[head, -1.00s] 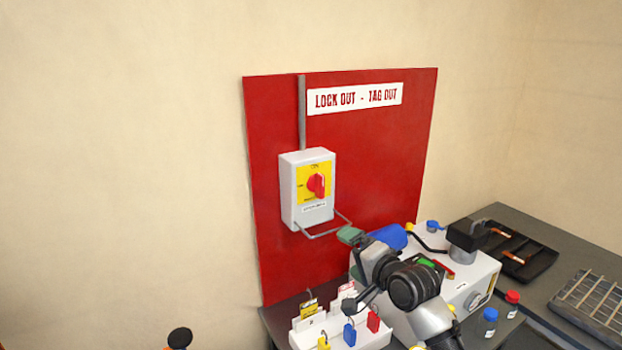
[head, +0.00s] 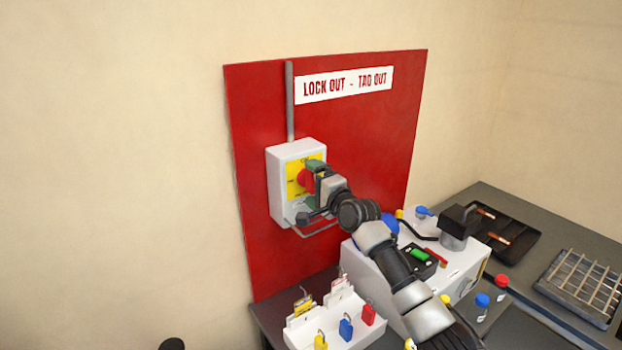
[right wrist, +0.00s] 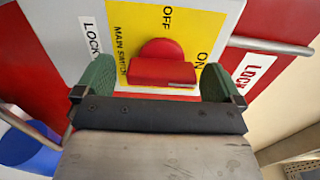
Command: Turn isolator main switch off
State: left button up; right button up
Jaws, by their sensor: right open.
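The isolator main switch is a light grey box (head: 284,207) on a red lock-out board, with a yellow plate (right wrist: 181,18) and a red rotary knob (right wrist: 162,66). The plate reads OFF and ON in the right wrist view. My right gripper (head: 312,183) is at the front of the switch and partly covers the plate and knob in the head view. In the right wrist view its two green fingertips (right wrist: 158,80) are apart, one on each side of the knob. I cannot tell whether they touch it. My left gripper is not in view.
A white holder (head: 340,331) with several coloured padlocks and tags stands below the board. A white machine box (head: 372,268) with buttons stands right of it, under my right arm. A wire bail (head: 315,231) sticks out below the switch. A wire grid (head: 580,285) lies far right.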

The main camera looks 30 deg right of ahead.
jog(key=shift+w+r, duration=0.1)
jog(key=shift+w, duration=0.35)
jog(key=shift+c, duration=0.5)
jog(key=c, duration=0.8)
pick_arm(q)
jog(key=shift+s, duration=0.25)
